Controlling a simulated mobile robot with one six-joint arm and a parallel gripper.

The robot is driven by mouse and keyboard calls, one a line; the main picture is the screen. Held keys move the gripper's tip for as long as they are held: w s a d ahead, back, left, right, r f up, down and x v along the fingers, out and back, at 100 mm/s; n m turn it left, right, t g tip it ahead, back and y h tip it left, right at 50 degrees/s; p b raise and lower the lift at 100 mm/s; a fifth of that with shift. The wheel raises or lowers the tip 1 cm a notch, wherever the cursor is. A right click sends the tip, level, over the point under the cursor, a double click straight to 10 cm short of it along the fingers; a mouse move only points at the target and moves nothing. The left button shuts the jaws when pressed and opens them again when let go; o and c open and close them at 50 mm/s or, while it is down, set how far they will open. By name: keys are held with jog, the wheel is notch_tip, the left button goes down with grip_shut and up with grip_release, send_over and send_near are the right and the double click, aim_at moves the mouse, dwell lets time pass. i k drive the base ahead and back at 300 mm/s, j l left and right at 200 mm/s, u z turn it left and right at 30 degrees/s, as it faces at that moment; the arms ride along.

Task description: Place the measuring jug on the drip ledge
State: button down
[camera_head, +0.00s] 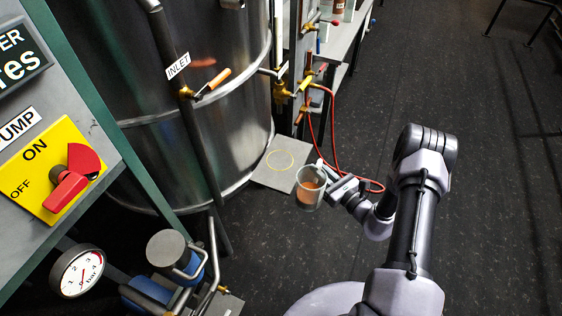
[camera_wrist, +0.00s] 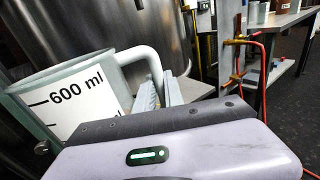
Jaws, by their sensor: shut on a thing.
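The measuring jug (camera_head: 309,187) is a clear cup with a brown-orange content and a pale handle. My gripper (camera_head: 326,174) is shut on its handle and holds it upright or nearly so, in front of the ledge. In the wrist view the jug (camera_wrist: 75,98) shows at the left with a "600 ml" mark, and its white handle reaches to my gripper (camera_wrist: 160,95). The drip ledge (camera_head: 264,176) is a grey plate with a yellow ring at the foot of the steel tank. The jug overlaps its right front corner in the head view; the height between them is unclear.
The steel tank (camera_head: 215,110) stands behind the ledge. An inlet pipe with an orange-handled valve (camera_head: 213,82) is at the left. A red hose (camera_head: 333,125) loops down right of the ledge. A pump (camera_head: 172,255) and gauge (camera_head: 78,273) stand front left. Open floor (camera_head: 480,190) lies right.

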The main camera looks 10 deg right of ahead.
aim_at(287, 146)
jog(key=i+j, duration=0.3)
jog(key=i+l+u, duration=0.1)
jog(key=i+l, duration=0.55)
